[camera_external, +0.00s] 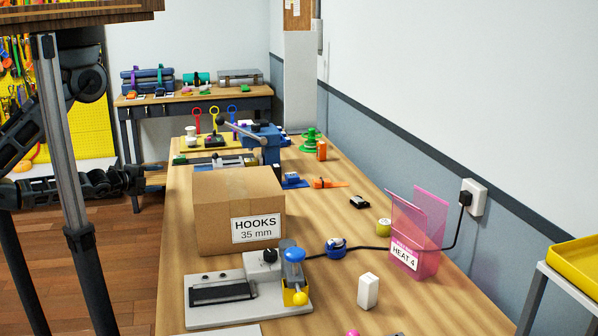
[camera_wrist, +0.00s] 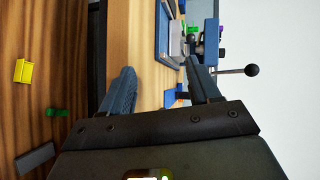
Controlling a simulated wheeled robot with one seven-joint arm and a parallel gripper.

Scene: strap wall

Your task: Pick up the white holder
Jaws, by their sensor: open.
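A small upright white block (camera_external: 368,291) stands on the near right part of the long wooden bench in the external view. A small white cup-like piece (camera_external: 191,132) stands farther back at the bench's left edge. I cannot tell for sure which of them is the white holder. My gripper (camera_wrist: 160,80) is open and empty in the wrist view, its two dark fingers apart above the bench's wooden top. No white holder is clear in the wrist view. I cannot make out my gripper in the external view.
A cardboard box (camera_external: 240,205) marked HOOKS stands mid-bench, behind a grey sealing device (camera_external: 240,300). A pink HEAT 4 holder (camera_external: 415,250) and a black cable lie right. A blue vise (camera_external: 262,143) stands farther back; its ball-ended handle (camera_wrist: 251,70) shows beside my fingers.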

